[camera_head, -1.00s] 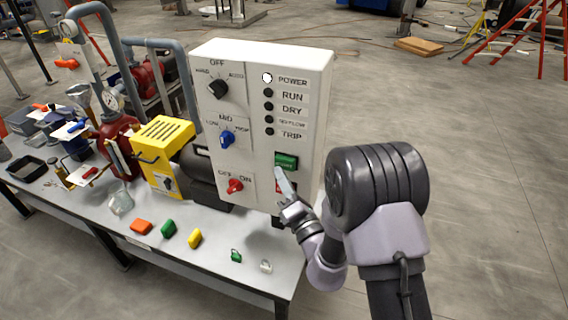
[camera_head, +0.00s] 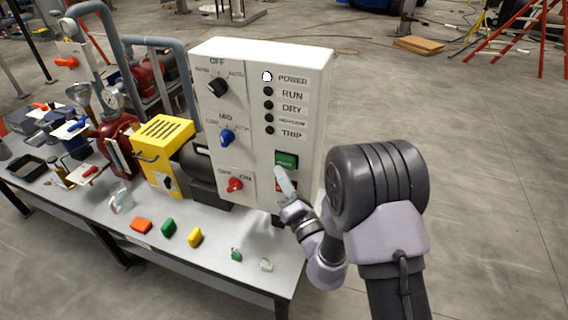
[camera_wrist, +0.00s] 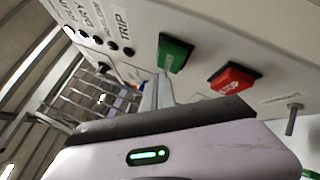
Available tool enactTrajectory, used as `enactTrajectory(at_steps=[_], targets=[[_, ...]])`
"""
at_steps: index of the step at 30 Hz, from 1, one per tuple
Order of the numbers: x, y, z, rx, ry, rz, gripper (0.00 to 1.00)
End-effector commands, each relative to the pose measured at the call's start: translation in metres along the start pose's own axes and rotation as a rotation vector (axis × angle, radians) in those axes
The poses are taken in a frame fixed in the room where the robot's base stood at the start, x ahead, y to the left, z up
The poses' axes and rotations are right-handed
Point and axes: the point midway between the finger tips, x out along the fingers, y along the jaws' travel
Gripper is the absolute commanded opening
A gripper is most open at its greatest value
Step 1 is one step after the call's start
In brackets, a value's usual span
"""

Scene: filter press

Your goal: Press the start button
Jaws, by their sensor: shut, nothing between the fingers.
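The green start button (camera_head: 286,160) is on the lower right of the white control panel (camera_head: 240,110). In the wrist view the green button (camera_wrist: 174,55) is beside the red stop button (camera_wrist: 232,78). My gripper (camera_head: 281,172) is shut and empty, its tips just below the green button in the head view. In the wrist view my fingers (camera_wrist: 157,90) point toward the panel near the green button's lower left. I cannot tell whether they touch the panel. In the head view the red button is mostly hidden behind my gripper.
Small coloured blocks lie on the table (camera_head: 200,262) in front.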

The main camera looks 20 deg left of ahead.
Motion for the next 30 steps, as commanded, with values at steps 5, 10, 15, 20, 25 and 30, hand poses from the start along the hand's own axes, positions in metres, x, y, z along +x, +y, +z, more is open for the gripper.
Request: enactTrajectory(at_steps=[5,10,15,20,25,30], targets=[[0.0000,0.0000,0.0000,0.000,0.000,0.000,0.00],[0.0000,0.0000,0.0000,0.000,0.000,0.000,0.00],[0.0000,0.0000,0.0000,0.000,0.000,0.000,0.00],[0.0000,0.0000,0.0000,0.000,0.000,0.000,0.00],[0.0016,-0.0009,0.0014,0.000,0.000,-0.001,0.00],[0.0060,-0.0036,0.0047,-0.001,0.000,0.000,0.00]])
